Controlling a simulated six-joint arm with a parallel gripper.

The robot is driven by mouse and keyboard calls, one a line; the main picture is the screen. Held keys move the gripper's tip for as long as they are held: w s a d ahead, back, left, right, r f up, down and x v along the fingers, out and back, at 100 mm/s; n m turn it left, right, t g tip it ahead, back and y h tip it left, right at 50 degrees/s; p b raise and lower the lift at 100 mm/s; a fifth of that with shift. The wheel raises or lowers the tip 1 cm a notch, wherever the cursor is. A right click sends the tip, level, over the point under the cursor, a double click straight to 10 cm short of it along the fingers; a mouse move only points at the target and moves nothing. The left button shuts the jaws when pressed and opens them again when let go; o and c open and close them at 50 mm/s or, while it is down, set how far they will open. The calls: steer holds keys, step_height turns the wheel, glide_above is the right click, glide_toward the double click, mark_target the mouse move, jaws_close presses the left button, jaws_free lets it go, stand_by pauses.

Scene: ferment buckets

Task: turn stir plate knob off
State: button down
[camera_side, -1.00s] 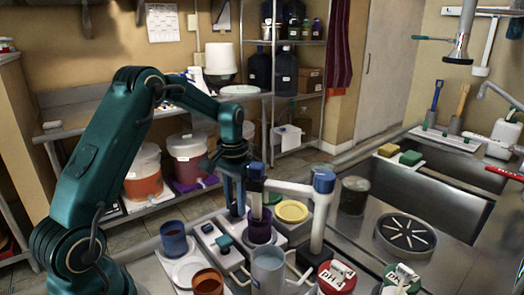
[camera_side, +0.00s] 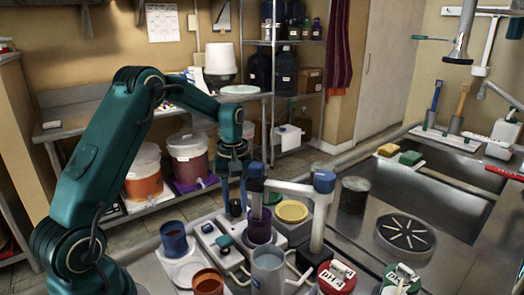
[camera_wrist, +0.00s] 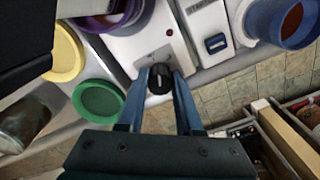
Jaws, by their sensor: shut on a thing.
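The stir plate (camera_wrist: 142,47) is a pale flat box with a small black knob (camera_wrist: 159,79) at its near edge in the wrist view. Dark markings and a small red spot are on the panel by the knob. My gripper (camera_wrist: 160,76) has its two blue fingers on either side of the knob, shut on it. In the side view my gripper (camera_side: 234,188) points down at the edge of the equipment, behind a dark purple vessel (camera_side: 258,228). The knob's pointer is too small to read for certain.
A grey post with a blue cap (camera_side: 323,181) and a horizontal arm stands close to the right of my gripper. A blue switch (camera_wrist: 216,43) sits beside the stir plate.

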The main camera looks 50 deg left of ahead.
mark_target(235, 201)
stand_by(0.3)
steer(key=c, duration=0.6)
jaws_free()
steer(key=shift+r, duration=0.1)
steer(key=shift+r, duration=2.5)
